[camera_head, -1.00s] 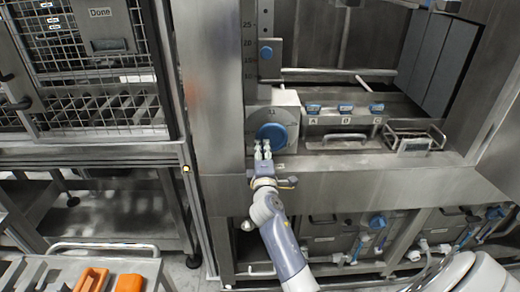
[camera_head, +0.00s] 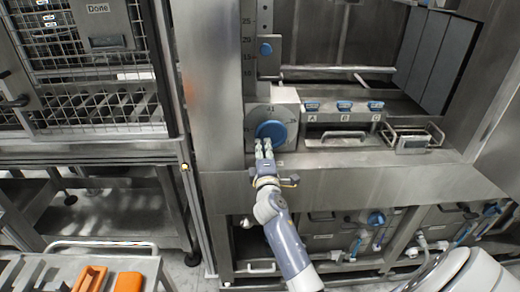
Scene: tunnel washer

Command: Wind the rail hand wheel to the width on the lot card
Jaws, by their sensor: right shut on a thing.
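My right gripper (camera_head: 264,147) is shut on the lower edge of the wheel. Its fingers cover part of the wheel's rim. Above, a vertical scale (camera_head: 248,35) with numbers stands beside a metal plate with a blue knob (camera_head: 265,48). A horizontal rail (camera_head: 335,69) runs to the right behind the housing. I cannot make out a lot card. My left gripper is not in view.
Three blue-topped controls (camera_head: 344,105) with lettered labels sit right of the wheel above a handle (camera_head: 345,136). A wire basket (camera_head: 414,137) stands further right. A mesh cage (camera_head: 88,60) with a "Done" sign is at left. Orange items (camera_head: 90,279) lie on a cart at bottom left.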

